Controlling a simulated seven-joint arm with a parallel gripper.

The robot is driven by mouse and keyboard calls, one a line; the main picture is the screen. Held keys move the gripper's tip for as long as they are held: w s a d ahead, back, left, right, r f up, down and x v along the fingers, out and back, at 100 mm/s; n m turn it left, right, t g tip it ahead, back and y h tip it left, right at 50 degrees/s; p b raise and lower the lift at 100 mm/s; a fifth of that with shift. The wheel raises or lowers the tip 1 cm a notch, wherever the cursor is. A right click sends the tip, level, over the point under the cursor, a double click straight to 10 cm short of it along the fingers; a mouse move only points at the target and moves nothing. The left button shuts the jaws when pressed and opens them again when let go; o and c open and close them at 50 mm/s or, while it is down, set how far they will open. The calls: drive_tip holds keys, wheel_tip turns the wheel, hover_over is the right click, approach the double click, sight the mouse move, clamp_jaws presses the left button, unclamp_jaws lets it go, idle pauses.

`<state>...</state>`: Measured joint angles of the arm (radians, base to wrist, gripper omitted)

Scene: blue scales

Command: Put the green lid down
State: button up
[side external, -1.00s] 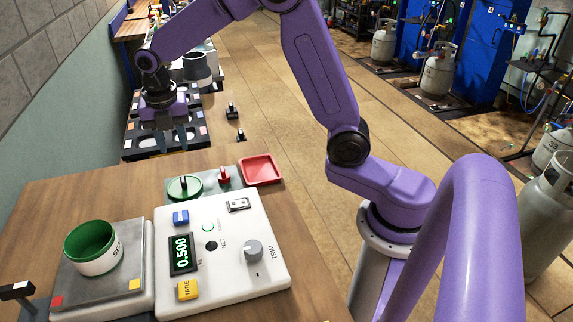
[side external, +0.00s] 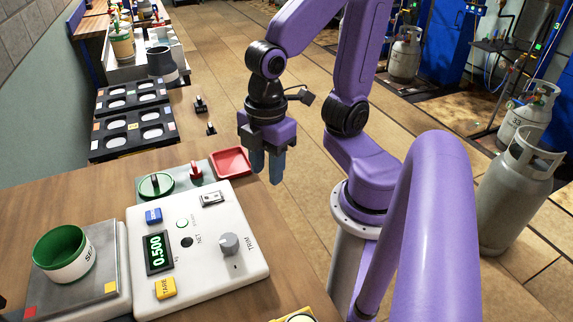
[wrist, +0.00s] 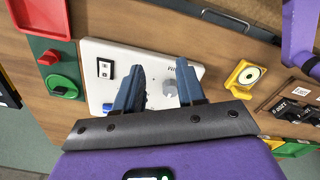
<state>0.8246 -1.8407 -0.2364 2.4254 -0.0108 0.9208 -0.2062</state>
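The green lid (side external: 155,186), a round disc with a dark upright handle, lies flat on a grey plate behind the scale's control panel. It also shows at the left of the wrist view (wrist: 62,88). A white cup with a green inside (side external: 62,255) stands on the scale pan (side external: 100,290). My gripper (side external: 267,168) is in the air, to the right of the red tray and well apart from the lid. In the wrist view its two fingers (wrist: 158,88) are spread with nothing between them.
A red tray (side external: 231,163) and a small red-handled piece (side external: 196,171) sit right of the lid. The white control panel (side external: 200,250) reads 0.500. Black racks (side external: 133,118) and a dark grey cup (side external: 161,66) stand farther back. A yellow holder (wrist: 244,76) shows in the wrist view.

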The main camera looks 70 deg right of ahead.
drive_tip(key=s, duration=0.1)
drive_tip(key=s+d+m, duration=0.1)
drive_tip(key=s, duration=0.1)
drive_tip(key=shift+s+d+f, duration=0.2)
drive_tip(key=shift+d+f, duration=0.1)
idle(2.0)
